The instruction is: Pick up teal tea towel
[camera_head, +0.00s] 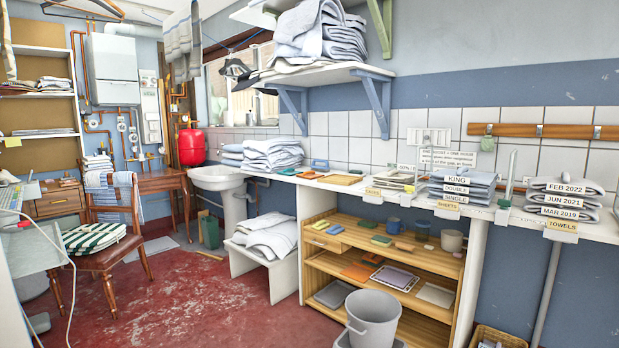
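I cannot pick out a plainly teal tea towel in this view. A green-and-white striped cloth or cushion (95,237) lies on the seat of the wooden chair (108,256) at the left. Small folded green pieces (382,240) lie on the wooden shelf unit under the counter; they are too small to tell what they are. Grey towel stacks (562,200) stand at the right end of the counter, above a "TOWELS" label (542,237). My gripper is not in view.
The long white counter (400,190) runs along the tiled wall, holding labelled linen stacks (460,187). A grey bucket (372,318) stands before the shelf unit (395,262). A white bench (268,268) holds folded linen. The red floor (200,300) in the middle is clear.

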